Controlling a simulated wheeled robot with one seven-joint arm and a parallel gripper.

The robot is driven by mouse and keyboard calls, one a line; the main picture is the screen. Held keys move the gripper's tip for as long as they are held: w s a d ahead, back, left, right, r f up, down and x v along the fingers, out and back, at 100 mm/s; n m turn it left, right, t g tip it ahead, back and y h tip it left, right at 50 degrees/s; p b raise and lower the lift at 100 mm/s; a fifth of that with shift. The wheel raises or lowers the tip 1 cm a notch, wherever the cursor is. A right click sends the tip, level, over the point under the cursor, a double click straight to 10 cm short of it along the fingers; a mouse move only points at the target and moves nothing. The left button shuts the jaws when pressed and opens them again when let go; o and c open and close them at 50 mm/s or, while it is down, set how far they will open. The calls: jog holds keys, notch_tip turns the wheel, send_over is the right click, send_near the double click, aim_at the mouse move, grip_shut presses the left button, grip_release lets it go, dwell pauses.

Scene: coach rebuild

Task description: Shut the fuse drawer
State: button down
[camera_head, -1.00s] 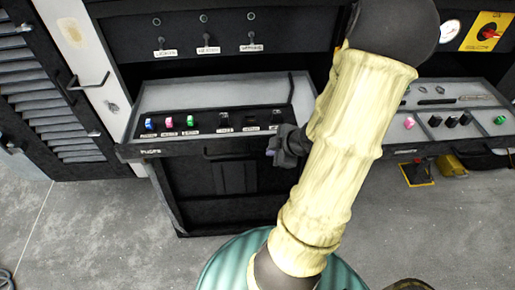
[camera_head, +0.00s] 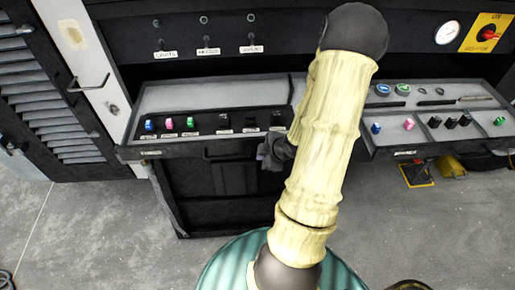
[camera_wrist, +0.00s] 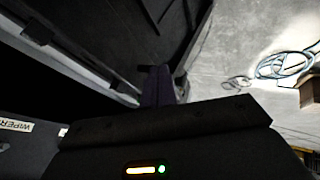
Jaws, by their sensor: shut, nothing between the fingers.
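The fuse drawer (camera_head: 180,151), a black tray with a small label at the left of its front edge, stands out from the dark console. My arm hides the drawer's right end.
A second tray (camera_head: 440,148) with coloured knobs and fuses stands out to the right. A white panel with a handle (camera_head: 88,85) and a louvred door (camera_head: 45,110) are at the left. The grey floor (camera_head: 100,230) in front is clear at left.

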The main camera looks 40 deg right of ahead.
aim_at(251, 149)
jog(key=shift+w+d+f+p, duration=0.3)
jog(key=shift+w+f, duration=0.05)
jog(key=shift+w, duration=0.5)
jog(key=shift+w+d+f+p, duration=0.3)
jog(key=shift+w+f, duration=0.1)
jog(key=shift+w, duration=0.45)
jog(key=shift+w+d+f+p, duration=0.3)
jog(key=shift+w+f, duration=0.05)
jog(key=shift+w, duration=0.5)
jog(key=shift+w, duration=0.1)
